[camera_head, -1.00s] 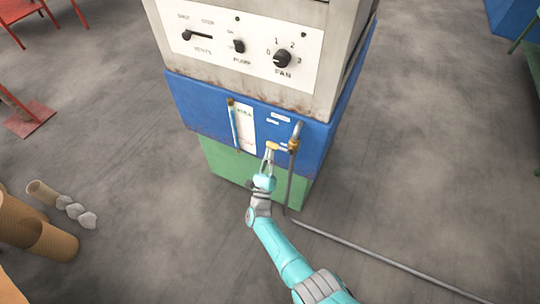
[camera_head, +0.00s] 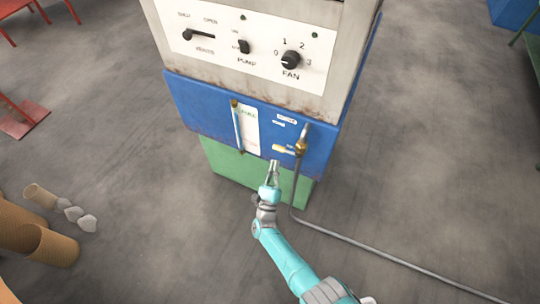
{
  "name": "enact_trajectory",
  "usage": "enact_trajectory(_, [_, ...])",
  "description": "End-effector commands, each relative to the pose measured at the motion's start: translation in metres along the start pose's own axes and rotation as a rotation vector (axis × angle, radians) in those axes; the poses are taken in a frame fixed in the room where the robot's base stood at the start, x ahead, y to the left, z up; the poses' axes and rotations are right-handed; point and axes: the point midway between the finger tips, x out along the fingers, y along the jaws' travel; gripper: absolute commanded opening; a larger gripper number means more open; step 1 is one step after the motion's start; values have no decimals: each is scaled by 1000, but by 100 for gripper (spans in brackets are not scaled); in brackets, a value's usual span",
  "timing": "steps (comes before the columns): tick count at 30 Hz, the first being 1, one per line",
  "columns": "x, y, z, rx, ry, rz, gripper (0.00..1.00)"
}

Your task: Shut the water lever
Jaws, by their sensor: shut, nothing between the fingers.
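The water lever (camera_head: 284,149) is a short brass-yellow handle on the blue lower panel. It points left, nearly level in the picture, from a brass valve body (camera_head: 301,146) on a vertical grey pipe. My gripper (camera_head: 274,163) is shut and empty. Its tips are just below the lever's free left end, and a small gap shows between them in the picture. The depth between the tips and the panel is hard to tell.
A sight tube (camera_head: 237,127) runs down the panel left of the lever. A grey hose (camera_head: 350,243) runs from the valve across the floor to the lower right. Above is a control panel with knobs (camera_head: 291,59). Cardboard tubes (camera_head: 52,247) lie at lower left.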

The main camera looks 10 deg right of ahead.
Motion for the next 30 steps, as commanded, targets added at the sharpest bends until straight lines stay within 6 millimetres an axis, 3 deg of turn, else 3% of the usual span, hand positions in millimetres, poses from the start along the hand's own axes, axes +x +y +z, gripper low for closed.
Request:
enact_trajectory(14, [-70, 16, 4, 1, -2, 5, 0])
enact_trajectory(21, [-87, 19, 4, 2, -1, 2, 0])
enact_trajectory(30, [-92, 19, 4, 1, -1, 0, 0])
